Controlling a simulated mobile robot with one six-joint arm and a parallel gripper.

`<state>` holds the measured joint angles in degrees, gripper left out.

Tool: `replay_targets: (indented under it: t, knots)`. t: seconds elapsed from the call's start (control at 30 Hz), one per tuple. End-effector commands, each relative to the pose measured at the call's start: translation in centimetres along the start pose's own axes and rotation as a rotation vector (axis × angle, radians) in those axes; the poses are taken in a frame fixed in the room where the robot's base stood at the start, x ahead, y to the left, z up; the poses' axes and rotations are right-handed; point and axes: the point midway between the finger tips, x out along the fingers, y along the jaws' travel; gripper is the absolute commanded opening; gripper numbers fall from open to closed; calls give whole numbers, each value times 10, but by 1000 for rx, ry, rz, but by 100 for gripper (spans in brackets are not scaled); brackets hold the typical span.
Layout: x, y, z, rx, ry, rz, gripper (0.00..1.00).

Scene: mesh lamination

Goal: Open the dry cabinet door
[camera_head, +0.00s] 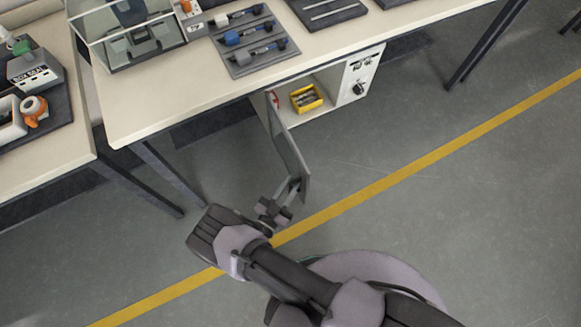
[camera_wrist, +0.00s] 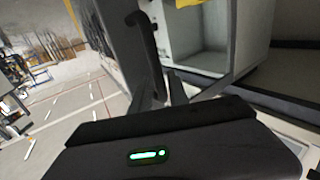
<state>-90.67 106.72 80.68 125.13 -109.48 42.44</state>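The dry cabinet (camera_head: 350,85) is a white box under the bench. Its grey door (camera_head: 290,150) stands swung well out from the front, so the inside shows. In the wrist view the door (camera_wrist: 112,40) is at the left of the open cabinet (camera_wrist: 240,40). A dark curved handle (camera_wrist: 146,45) runs down between the fingers of my gripper (camera_wrist: 160,82). My gripper (camera_head: 287,192) is at the door's outer end and looks shut on the handle; the exact contact is partly hidden.
A yellow bin (camera_head: 306,98) with small items sits inside the cabinet. The bench (camera_head: 180,95) stands above, with dark legs (camera_head: 165,172) at the left. The floor (camera_head: 430,200) to the right, crossed by a yellow line, is clear.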

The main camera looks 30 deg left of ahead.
Motion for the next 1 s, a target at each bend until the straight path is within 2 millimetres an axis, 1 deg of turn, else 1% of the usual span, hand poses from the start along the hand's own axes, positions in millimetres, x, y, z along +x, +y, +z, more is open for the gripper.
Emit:
replay_targets:
  t: [0.33,0.47,0.57,0.67,0.8,0.9,1.0]
  knots:
    - [-1,-1,0,1,0,-1,20]
    - [-13,-2,-1,2,0,-4,20]
    - [-34,-2,-2,2,1,-8,20]
    - [-62,-2,-2,2,0,-8,20]
    - [-108,-2,-1,4,0,-9,20]
    - [-137,-1,0,3,0,-7,20]
    - [-157,-1,0,2,0,-4,20]
